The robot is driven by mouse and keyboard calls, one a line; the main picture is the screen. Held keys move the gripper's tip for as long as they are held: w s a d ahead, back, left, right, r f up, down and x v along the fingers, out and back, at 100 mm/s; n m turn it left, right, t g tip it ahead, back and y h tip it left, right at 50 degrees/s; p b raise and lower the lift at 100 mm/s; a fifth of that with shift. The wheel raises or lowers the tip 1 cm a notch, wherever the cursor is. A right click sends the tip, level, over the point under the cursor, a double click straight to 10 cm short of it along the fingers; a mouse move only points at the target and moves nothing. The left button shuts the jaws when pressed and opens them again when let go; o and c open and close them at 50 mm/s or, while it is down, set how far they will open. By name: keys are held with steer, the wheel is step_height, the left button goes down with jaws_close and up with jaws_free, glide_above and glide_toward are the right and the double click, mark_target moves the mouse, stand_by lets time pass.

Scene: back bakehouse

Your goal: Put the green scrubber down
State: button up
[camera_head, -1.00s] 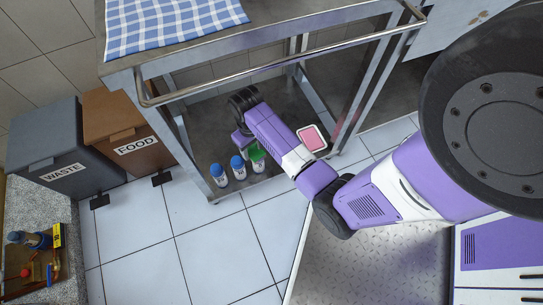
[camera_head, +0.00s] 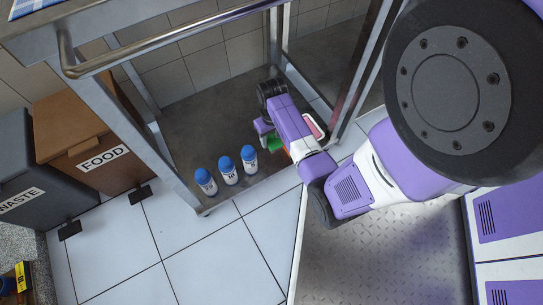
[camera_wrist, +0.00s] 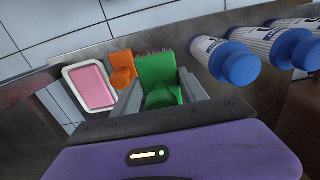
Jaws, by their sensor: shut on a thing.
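My gripper (camera_wrist: 165,88) is shut on the green scrubber (camera_wrist: 158,72), which sits upright between the two fingers with its bristles at the far side. In the head view the green scrubber (camera_head: 275,145) shows only in part beside my purple wrist, over the lower shelf of the metal trolley (camera_head: 195,118). I cannot tell whether it touches the shelf. An orange scrubber-like thing (camera_wrist: 121,66) stands just left of it in the wrist view, close by or touching.
A white dish with a pink inside (camera_wrist: 93,86) lies left of the orange thing. Several blue-capped bottles (camera_head: 228,172) stand in a row along the shelf's front edge. Trolley posts and a handle rail (camera_head: 170,38) frame the shelf. Bare shelf lies behind the bottles.

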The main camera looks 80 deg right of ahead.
mark_target(272, 157)
step_height(272, 157, down, 11)
steer(key=b, duration=0.5)
steer(key=shift+f, duration=0.2)
steer(key=shift+f, duration=0.15)
steer(key=o, duration=1.4)
steer(key=shift+o, duration=0.2)
step_height(272, 157, up, 12)
steer(key=p, duration=0.6)
